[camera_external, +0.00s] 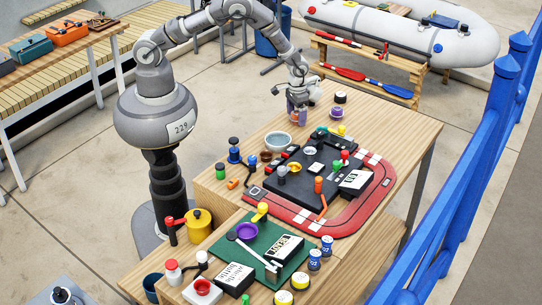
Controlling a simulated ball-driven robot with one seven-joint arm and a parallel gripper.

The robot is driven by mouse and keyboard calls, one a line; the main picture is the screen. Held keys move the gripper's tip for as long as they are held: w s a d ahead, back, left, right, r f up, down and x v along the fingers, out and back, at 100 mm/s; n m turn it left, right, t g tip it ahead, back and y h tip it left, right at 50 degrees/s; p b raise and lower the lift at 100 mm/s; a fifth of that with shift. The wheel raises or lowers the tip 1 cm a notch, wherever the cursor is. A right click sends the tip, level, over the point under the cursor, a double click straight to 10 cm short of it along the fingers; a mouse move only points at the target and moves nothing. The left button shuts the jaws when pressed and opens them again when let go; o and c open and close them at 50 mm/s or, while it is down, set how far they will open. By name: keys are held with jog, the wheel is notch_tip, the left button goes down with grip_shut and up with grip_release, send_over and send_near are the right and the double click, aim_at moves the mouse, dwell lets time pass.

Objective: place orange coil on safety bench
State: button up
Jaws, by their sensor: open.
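My gripper (297,115) points down over the far left edge of the wooden table (412,119). Its jaws are open, and small orange and purple patches show at them. They are too small to tell whether the orange patch is the coil or part of the gripper. No orange coil is clearly recognisable elsewhere. A small orange piece (232,184) lies near the table's left edge.
A grey bowl (278,142) and a purple spool-like item (336,113) stand near my gripper. A red-bordered board (362,207) with black equipment fills the table's middle. A green board (254,249) lies in front. A blue railing (462,165) runs along the right.

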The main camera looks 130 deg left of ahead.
aim_at(296, 112)
notch_tip(296, 112, up, 12)
jog(key=p, duration=0.2)
jog(key=shift+r+p, duration=0.15)
jog(key=shift+p, duration=0.25)
jog(key=w+d+r+m+t+y, duration=0.1)
jog(key=w+d+r+m+t, duration=0.15)
jog(key=w+r, duration=0.45)
jog(key=w+d+r+m+t+y, duration=0.15)
jog(key=w+d+r, duration=0.25)
jog(key=r, duration=0.8)
jog(key=w+d+r+m+t, duration=0.1)
jog(key=d+r+t, duration=0.1)
jog(key=d+r, duration=0.5)
jog(key=w+d+r+m+t, duration=0.1)
jog(key=d+r+m+t, duration=0.15)
jog(key=r, duration=0.85)
jog(key=s+d+r+m+t, duration=0.1)
jog(key=s+d+r, duration=0.3)
jog(key=r, duration=0.6)
jog(key=s+d+r+m+t+h, duration=0.1)
jog(key=s+d+r+m+t, duration=0.1)
jog(key=d+r, duration=0.5)
jog(key=s+d+r+m+t+h, duration=0.1)
jog(key=s+d+r+t, duration=0.3)
jog(key=r, duration=0.8)
jog(key=s+d+m, duration=0.1)
jog(key=s+d, duration=0.1)
jog(key=s, duration=0.1)
jog(key=shift+r, duration=0.35)
